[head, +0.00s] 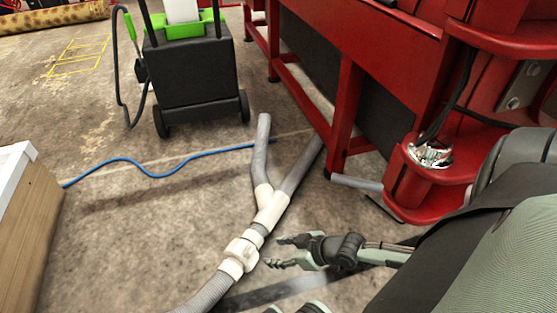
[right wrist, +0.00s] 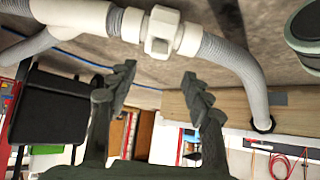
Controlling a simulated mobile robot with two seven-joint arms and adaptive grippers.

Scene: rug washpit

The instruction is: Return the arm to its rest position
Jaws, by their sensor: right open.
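My right arm comes in from the right in the head view. Its gripper (head: 277,252) is open, with nothing between its fingers. It is just right of a white valve fitting (head: 240,255) on a grey pipe as seen in the head view; I cannot tell how high above the floor it is. In the right wrist view both dark ridged fingers stand apart (right wrist: 158,82), and the white fitting (right wrist: 161,30) shows beyond them. My left gripper does not show.
A Y-shaped grey and white pipe (head: 270,205) runs over the concrete floor. A red machine frame (head: 345,105) stands at right, a black wheeled cart (head: 195,75) at the back. A blue hose (head: 150,170) crosses the floor. A wooden box (head: 25,220) is at left.

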